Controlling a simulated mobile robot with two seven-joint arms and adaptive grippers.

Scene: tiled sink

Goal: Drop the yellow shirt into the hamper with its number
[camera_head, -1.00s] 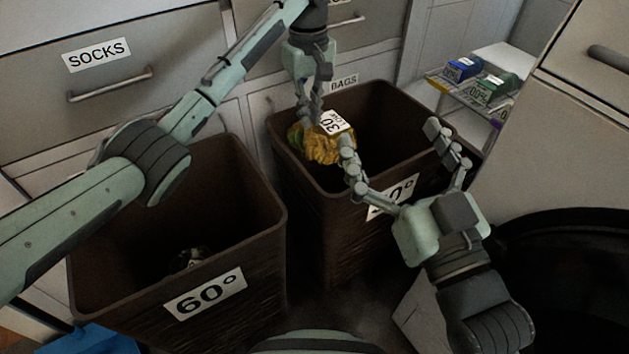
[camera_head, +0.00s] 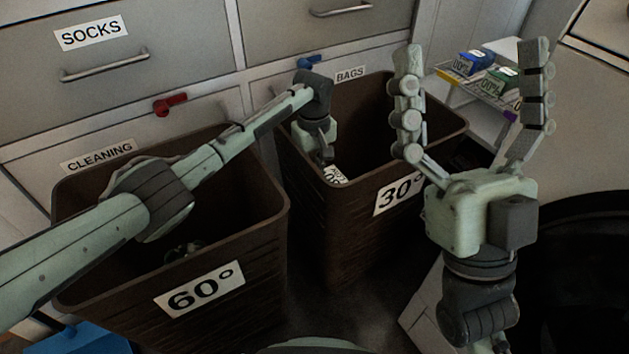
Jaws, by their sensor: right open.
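The brown hamper labelled 30° (camera_head: 340,215) stands at the centre, and the brown hamper labelled 60° (camera_head: 235,240) stands to its left. My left gripper (camera_head: 318,142) points down inside the 30° hamper. Its fingers are hidden behind the near wall, so I cannot tell whether they are shut. A white tag (camera_head: 335,174) shows just below the gripper, inside the rim. The yellow shirt itself is hidden from view. My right gripper (camera_head: 472,50) is open and empty, fingers upward, in front of the right side of the 30° hamper.
Behind the hampers are drawers labelled SOCKS (camera_head: 92,33), CLEANING (camera_head: 98,156) and BAGS (camera_head: 350,75). A small rack (camera_head: 465,82) holds a blue box (camera_head: 476,63) and a green box (camera_head: 500,80). A dark round opening (camera_head: 590,270) lies at right. Something dark lies in the 60° hamper.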

